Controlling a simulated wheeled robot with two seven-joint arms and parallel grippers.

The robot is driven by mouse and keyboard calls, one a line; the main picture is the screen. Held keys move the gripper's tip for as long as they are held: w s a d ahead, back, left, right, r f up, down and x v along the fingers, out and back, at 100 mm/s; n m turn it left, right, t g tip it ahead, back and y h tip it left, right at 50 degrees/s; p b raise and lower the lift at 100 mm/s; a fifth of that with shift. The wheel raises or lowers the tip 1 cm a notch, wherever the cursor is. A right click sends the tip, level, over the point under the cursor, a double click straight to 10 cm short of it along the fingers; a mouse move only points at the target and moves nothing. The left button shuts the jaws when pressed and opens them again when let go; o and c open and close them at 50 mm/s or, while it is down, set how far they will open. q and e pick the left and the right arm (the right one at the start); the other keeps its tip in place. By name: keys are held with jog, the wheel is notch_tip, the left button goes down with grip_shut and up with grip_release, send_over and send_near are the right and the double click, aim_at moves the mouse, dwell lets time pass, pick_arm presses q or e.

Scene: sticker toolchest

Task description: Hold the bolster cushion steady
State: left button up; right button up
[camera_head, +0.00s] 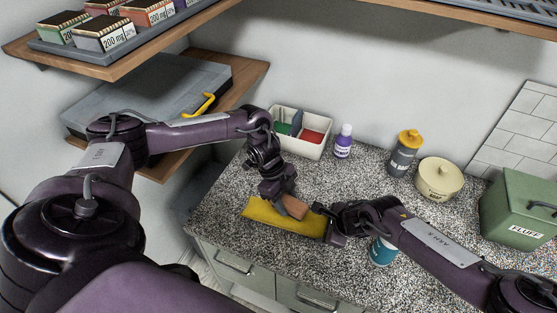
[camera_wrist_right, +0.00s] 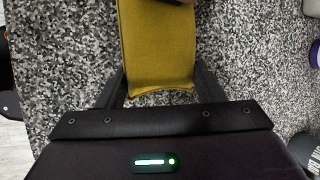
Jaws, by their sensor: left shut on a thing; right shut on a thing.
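The yellow bolster cushion (camera_head: 270,217) lies on the speckled counter near its front edge. It also fills the upper middle of the right wrist view (camera_wrist_right: 157,50). My right gripper (camera_head: 327,226) is shut on the cushion's right end, with one finger along each side in the right wrist view (camera_wrist_right: 160,88). My left gripper (camera_head: 284,201) points down above the cushion and is shut on a small orange-brown block (camera_head: 295,206). The block is right over the cushion; I cannot tell whether it touches.
Behind stand a white divided bin (camera_head: 302,148), a purple bottle (camera_head: 343,142), a grey bottle with yellow cap (camera_head: 404,153), a cream pot (camera_head: 439,180) and a green box (camera_head: 518,206). A teal-labelled container (camera_head: 382,251) stands close by my right arm. Shelves (camera_head: 120,67) overhang the left.

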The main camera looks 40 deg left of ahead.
pick_arm(q)
jog(key=shift+s+a+f, duration=0.1)
jog(key=shift+s+a, duration=0.2)
jog(key=shift+a, duration=0.6)
jog(key=shift+s+a+f, duration=0.1)
jog(key=shift+s+a, duration=0.2)
jog(key=shift+a, duration=0.6)
jog(key=shift+a+r, duration=0.15)
jog(key=shift+r, duration=4)
pick_arm(e)
jog(key=o, duration=1)
jog(key=shift+o, duration=0.2)
jog(key=shift+d, duration=0.1)
jog(key=v, duration=1.2)
